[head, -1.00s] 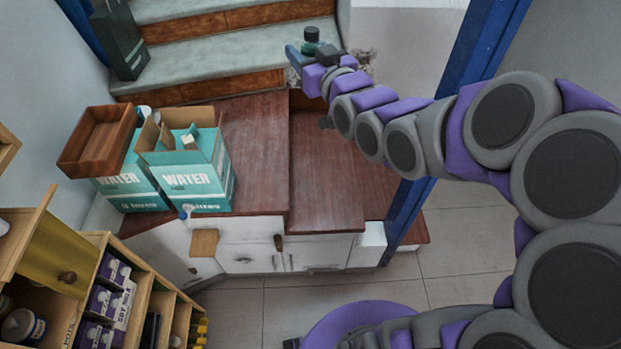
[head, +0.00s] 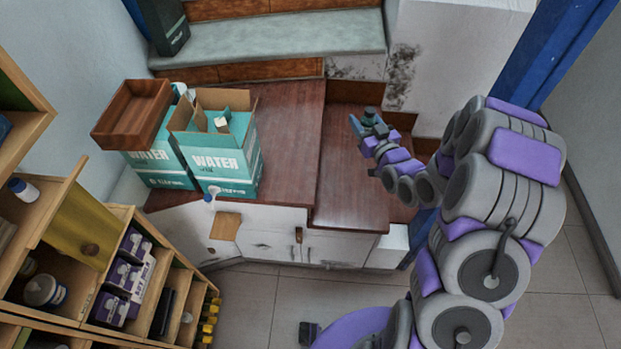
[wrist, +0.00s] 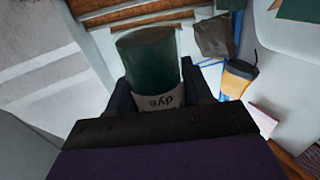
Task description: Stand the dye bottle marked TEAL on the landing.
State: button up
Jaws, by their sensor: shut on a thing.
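My gripper (head: 371,123) is at the end of my arm, over the lower wooden platform in the head view. It is shut on a small dark green bottle (head: 370,115). In the wrist view the bottle (wrist: 150,60) sits between the two dark fingers, with a pale label reading "dye"; no colour word is readable. The brown wooden landing (head: 354,180) has a lower section under my gripper and a higher section (head: 296,130) to its left. The gap between the bottle and the wood is hard to judge.
Teal WATER cartons (head: 225,160) and a wooden tray (head: 131,113) crowd the landing's left part. Grey stairs (head: 270,42) rise behind. A blue post (head: 560,50) stands at right. Shelves with jars (head: 45,290) stand at lower left. The wood right of the cartons is clear.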

jog(key=s+a+f+n+g+y, duration=0.2)
jog(key=s+a+f, duration=0.4)
jog(key=f, duration=0.5)
jog(key=s+a+f+n+g+y, duration=0.1)
jog(key=s+a+f+n+y, duration=0.15)
jog(key=s+a+f, duration=0.55)
jog(key=shift+m, duration=0.45)
jog(key=w+f+b, duration=0.1)
jog(key=w, duration=0.5)
jog(key=w+a+f+b, duration=0.1)
jog(key=w, duration=0.5)
jog(key=w+a+f+b, duration=0.1)
jog(key=w, duration=0.5)
jog(key=shift+f, duration=0.4)
jog(key=shift+f+b, duration=0.65)
jog(key=shift+f, duration=1.1)
jog(key=o, duration=1.2)
jog(key=shift+c, duration=0.2)
